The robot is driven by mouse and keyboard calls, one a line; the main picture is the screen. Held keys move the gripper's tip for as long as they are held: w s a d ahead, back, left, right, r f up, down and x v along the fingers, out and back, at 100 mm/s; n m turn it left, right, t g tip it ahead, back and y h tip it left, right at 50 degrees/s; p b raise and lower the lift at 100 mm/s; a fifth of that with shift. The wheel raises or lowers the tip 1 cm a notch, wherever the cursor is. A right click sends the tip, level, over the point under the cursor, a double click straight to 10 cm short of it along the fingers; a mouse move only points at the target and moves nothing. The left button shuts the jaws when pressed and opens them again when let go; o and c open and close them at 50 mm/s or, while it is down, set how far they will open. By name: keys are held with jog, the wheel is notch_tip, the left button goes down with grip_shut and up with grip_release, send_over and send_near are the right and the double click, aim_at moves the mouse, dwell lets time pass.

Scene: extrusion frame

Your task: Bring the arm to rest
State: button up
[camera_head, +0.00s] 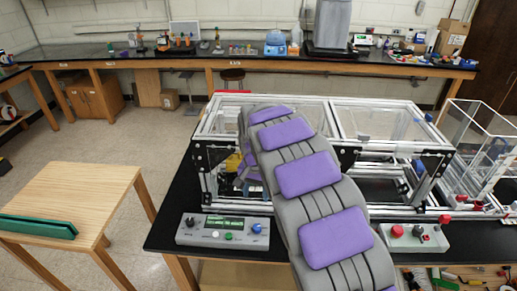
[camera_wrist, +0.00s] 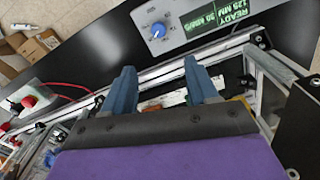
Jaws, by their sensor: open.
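My arm, grey with purple pads, reaches from the bottom of the head view over the extrusion frame (camera_head: 285,103). Its far end bends down at the frame's left half, where purple and yellow parts show behind the clear panel. In the wrist view my gripper (camera_wrist: 158,68) has two blue fingers spread well apart. No held object shows between them. Silver frame bars (camera_wrist: 165,66) cross the view beyond the fingers. In the head view the fingers are mostly hidden by the arm and frame, so I cannot tell whether they touch anything.
A control box (camera_head: 223,230) with a display and blue knob stands at the black table's front left; a red-button box (camera_head: 413,237) stands front right. A wooden table (camera_head: 70,195) with a green bar (camera_head: 37,226) is at left. Clear floor lies between the tables.

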jog(key=s+d+r+b, duration=0.1)
jog(key=s+d+r, duration=0.2)
jog(key=s+d, duration=0.4)
jog(key=s+d+r+b, duration=0.1)
jog(key=s+d+r, duration=0.3)
jog(key=s, duration=0.5)
jog(key=s+d+f+n+g+b, duration=0.1)
jog(key=s+d+f, duration=0.1)
jog(key=s, duration=1)
jog(key=s+d+f+n+b, duration=0.1)
jog(key=s+d+n, duration=0.1)
jog(key=s, duration=1.1)
jog(key=shift+d+f+g, duration=0.4)
jog(key=shift+d, duration=0.45)
